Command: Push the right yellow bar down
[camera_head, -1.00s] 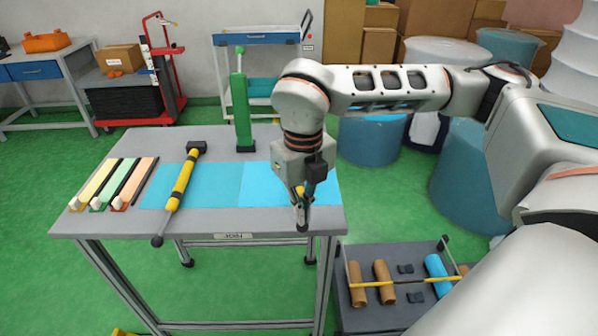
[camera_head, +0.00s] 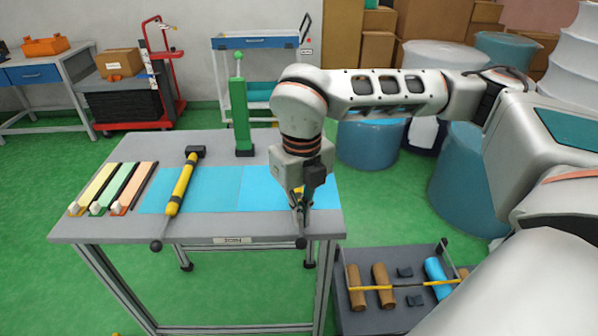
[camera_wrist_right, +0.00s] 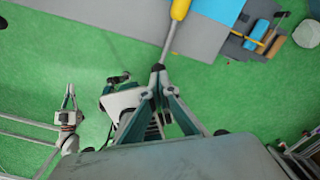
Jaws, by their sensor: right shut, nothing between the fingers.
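The right yellow bar (camera_head: 299,189) is mostly hidden behind my right gripper in the head view. Its black end knob (camera_head: 301,243) shows just below the table's front edge. In the right wrist view the yellow part (camera_wrist_right: 180,9) and its thin metal rod run down to the fingertips. My right gripper (camera_head: 304,228) points down, shut and empty, at the rod just above the knob; contact is unclear. It also shows in the wrist view (camera_wrist_right: 158,68). A small shape that may be my left gripper (camera_wrist_right: 70,97) shows at the left there; its jaws are unclear.
A second yellow bar (camera_head: 180,190) lies tilted on the left of the table (camera_head: 100,232). Coloured strips (camera_head: 115,188) lie at the table's left end. A green post (camera_head: 241,115) stands behind. A low tray with rolls (camera_head: 398,270) is at the lower right.

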